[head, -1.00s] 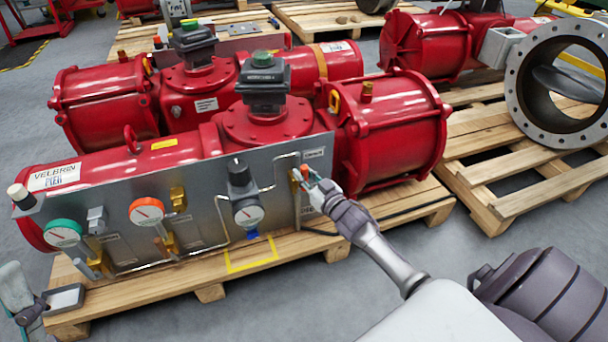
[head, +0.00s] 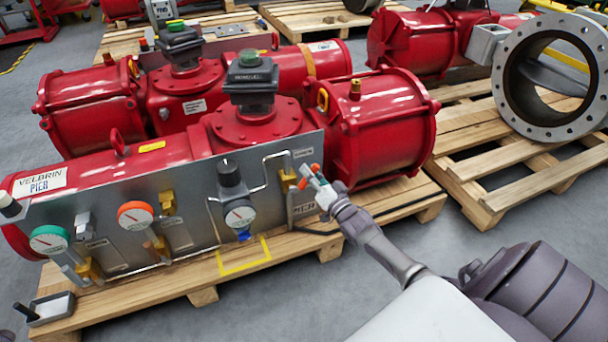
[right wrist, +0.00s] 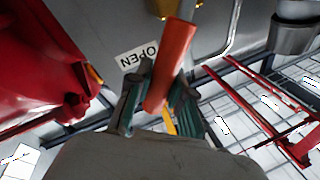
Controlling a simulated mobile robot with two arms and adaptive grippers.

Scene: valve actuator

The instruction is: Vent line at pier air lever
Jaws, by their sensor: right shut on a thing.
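The pier air lever (head: 315,168) has an orange grip and sits by a brass valve (head: 287,180) at the right end of the grey panel (head: 190,190). My right gripper (head: 316,181) is shut on the lever, just in front of the panel. In the right wrist view, the orange lever grip (right wrist: 173,60) runs between the fingers of my right gripper (right wrist: 158,100), and an upside-down OPEN label (right wrist: 138,57) is beside it. The panel is on a red actuator (head: 75,175) labelled VELBRIN PIER. My left gripper is not discernible.
The panel also has a green-rimmed gauge (head: 50,239), an orange-rimmed gauge (head: 135,215) and a regulator with a gauge (head: 240,215). A small tray (head: 52,308) is on the pallet's front left. A flanged valve body (head: 505,95) stands on the right pallet.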

